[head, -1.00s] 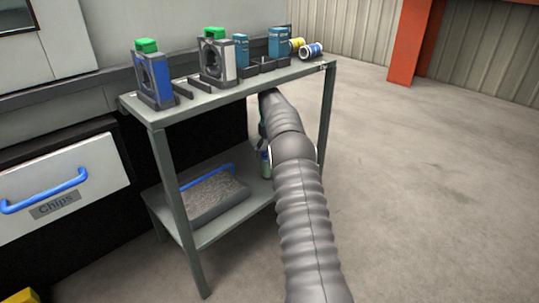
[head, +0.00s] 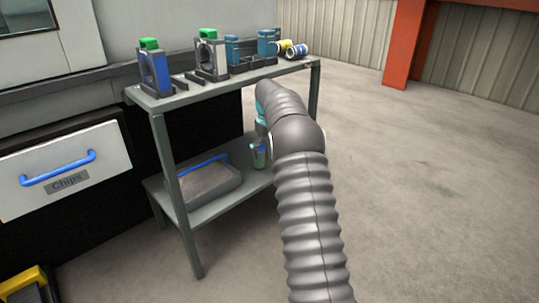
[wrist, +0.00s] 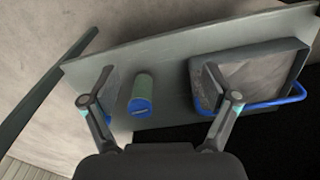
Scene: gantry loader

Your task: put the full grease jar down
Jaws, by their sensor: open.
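The grease jar (wrist: 142,92), green with a blue end, stands on the lower shelf (wrist: 165,115) of the grey cart in the wrist view. It also shows in the head view (head: 259,156) on the lower shelf, right of the tray. My gripper (wrist: 160,85) is open, with one finger on each side of the jar and clear space between each finger and it. In the head view my arm covers most of the gripper. Whether the jar is full cannot be seen.
A grey tray with a blue handle (wrist: 250,75) sits beside the jar on the lower shelf. A cart leg (wrist: 55,85) stands at the left in the wrist view. Open floor (head: 420,170) lies to the right.

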